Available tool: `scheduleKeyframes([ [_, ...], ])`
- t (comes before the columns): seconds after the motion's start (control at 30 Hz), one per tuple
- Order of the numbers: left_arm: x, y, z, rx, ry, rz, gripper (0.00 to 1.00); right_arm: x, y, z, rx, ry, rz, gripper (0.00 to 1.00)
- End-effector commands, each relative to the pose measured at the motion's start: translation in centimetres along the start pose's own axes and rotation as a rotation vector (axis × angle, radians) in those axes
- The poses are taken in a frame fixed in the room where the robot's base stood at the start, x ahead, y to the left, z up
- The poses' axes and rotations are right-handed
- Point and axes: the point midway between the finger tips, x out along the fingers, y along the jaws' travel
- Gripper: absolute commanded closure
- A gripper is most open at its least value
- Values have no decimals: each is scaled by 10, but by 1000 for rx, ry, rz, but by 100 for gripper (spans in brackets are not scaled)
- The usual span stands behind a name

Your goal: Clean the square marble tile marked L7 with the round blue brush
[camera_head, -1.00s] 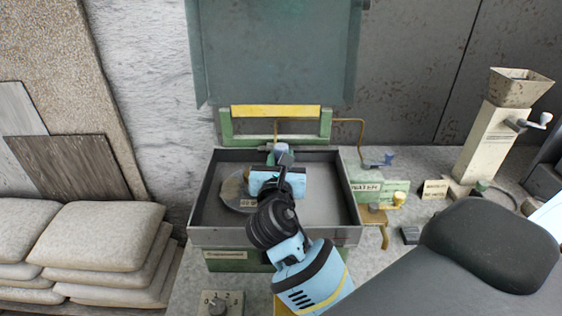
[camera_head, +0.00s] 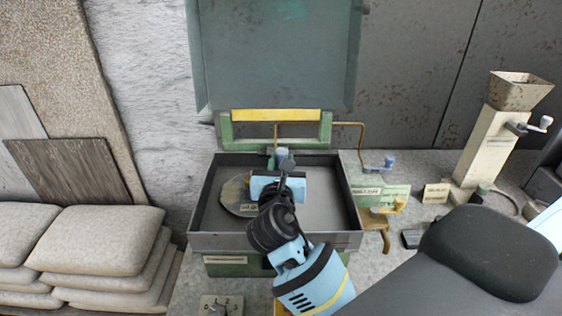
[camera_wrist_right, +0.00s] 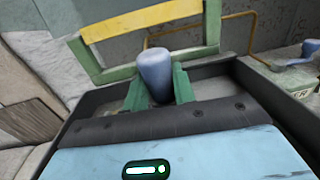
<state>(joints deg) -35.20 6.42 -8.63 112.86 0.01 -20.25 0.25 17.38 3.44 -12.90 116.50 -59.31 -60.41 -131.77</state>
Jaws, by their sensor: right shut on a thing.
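My right gripper (camera_head: 282,161) is over the inside of an open shallow metal tray (camera_head: 335,221). In the right wrist view its green fingers (camera_wrist_right: 157,88) are shut on a blue-grey rounded handle (camera_wrist_right: 155,70), which looks like the blue brush. The brush's lower end is hidden behind the fingers and wrist. A grey slab (camera_head: 233,192) lies flat on the tray floor, left of and partly behind my wrist. It looks rounded here rather than square. A small label (camera_head: 249,208) is at its front, too small to read. I cannot tell whether the brush touches the slab. My left gripper is not in view.
The tray's raised lid (camera_head: 275,55) and a green frame with a yellow bar (camera_head: 275,115) stand behind. Right of the tray are a labelled green block (camera_head: 381,194) and a hopper device (camera_head: 492,140). Stacked sacks (camera_head: 95,245) are at left.

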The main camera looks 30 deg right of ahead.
Motion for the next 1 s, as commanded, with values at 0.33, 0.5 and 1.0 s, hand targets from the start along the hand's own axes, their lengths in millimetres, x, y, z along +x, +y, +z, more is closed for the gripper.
scheduleKeyframes([
  [0.33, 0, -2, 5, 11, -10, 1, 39, 0, 0, -7, -1, 1, 0, 97],
  [0.5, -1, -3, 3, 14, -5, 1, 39, 2, 0, -5, 0, -1, 0, 97],
  [1.0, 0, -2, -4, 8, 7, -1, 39, 12, 1, -6, 1, 0, 0, 97],
])
